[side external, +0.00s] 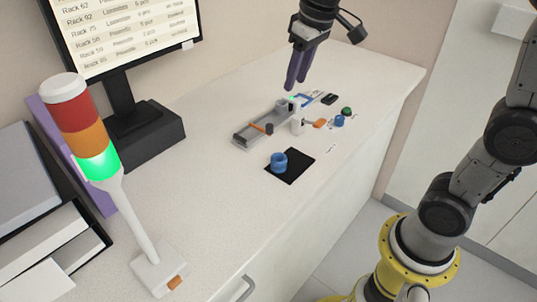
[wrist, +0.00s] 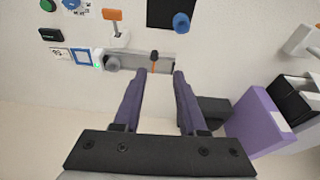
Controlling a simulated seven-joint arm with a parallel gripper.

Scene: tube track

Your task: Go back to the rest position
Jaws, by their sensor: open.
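My gripper (side external: 297,84) hangs above the far side of the white table, its two purple fingers pointing down. In the wrist view, the fingertips (wrist: 161,73) are apart with nothing between them. Beyond the tips lies the grey track (wrist: 140,62), with an orange bar and black knob (wrist: 154,58) across it and a round grey part (wrist: 112,65) at one end. The track (side external: 243,137) also shows in the side view, below and left of my gripper. A blue tube-like piece (side external: 279,161) stands on a black mat (side external: 295,169).
Beside the track are a white stand with an orange lever (side external: 319,123), a blue knob (side external: 339,121), a green button (side external: 346,111) and a blue frame (wrist: 86,57). A monitor (side external: 122,40) and a signal lamp lit green (side external: 98,164) stand left.

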